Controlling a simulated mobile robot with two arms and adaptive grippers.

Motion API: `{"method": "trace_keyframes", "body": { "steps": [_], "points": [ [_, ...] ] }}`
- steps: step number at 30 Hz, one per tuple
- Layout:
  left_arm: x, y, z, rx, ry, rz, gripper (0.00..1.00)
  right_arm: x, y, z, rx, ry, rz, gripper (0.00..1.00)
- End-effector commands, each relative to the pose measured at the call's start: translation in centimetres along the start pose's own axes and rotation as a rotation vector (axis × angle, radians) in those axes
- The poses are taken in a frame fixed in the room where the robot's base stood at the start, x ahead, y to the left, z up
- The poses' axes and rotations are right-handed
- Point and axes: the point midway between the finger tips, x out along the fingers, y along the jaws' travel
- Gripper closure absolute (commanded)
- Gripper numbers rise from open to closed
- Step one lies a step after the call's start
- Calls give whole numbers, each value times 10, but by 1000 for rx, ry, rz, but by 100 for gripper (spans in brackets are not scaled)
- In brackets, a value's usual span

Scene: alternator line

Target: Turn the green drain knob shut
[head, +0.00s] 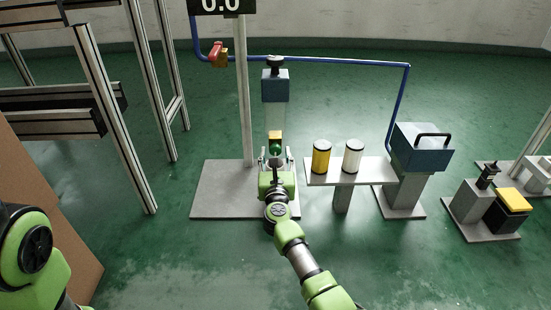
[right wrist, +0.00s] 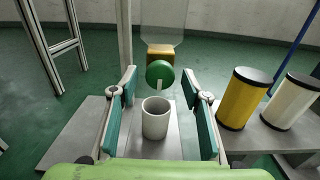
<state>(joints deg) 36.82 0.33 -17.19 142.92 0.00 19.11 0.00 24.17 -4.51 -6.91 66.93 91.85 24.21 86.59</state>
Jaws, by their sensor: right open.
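The green drain knob (right wrist: 160,72) is a round disc with a pale pointer hanging down from it. It sits in front of a brass-yellow valve block (right wrist: 160,50) under a clear bowl (right wrist: 152,18). In the head view the knob (head: 277,149) shows small, just beyond my right gripper (head: 276,158). In the right wrist view my right gripper (right wrist: 159,80) is open, its teal-padded fingers on either side of the knob, with gaps to both. Whether the tips reach the knob's depth I cannot tell. My left gripper is out of view.
A white open cup (right wrist: 155,118) stands below the knob, between the fingers. A small table (head: 318,178) at the right holds a yellow canister (head: 321,157) and a white canister (head: 353,157). A post (head: 243,95) rises left of the clear bowl. A red-handled valve (head: 216,52) sits on the blue pipe.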

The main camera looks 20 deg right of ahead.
Motion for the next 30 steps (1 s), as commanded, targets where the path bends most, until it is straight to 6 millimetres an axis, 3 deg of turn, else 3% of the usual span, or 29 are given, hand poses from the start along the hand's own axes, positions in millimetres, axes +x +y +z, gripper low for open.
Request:
{"method": "trace_keyframes", "body": {
  "steps": [11,15,16,30],
  "points": [
    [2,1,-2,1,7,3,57,5,0,0,0,0,0,57],
    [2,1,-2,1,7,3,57,5,0,0,-1,0,0,93],
    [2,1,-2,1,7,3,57,5,0,0,-1,0,0,94],
    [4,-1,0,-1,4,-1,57,4,0,1,-85,3,0,94]
  ]
}}
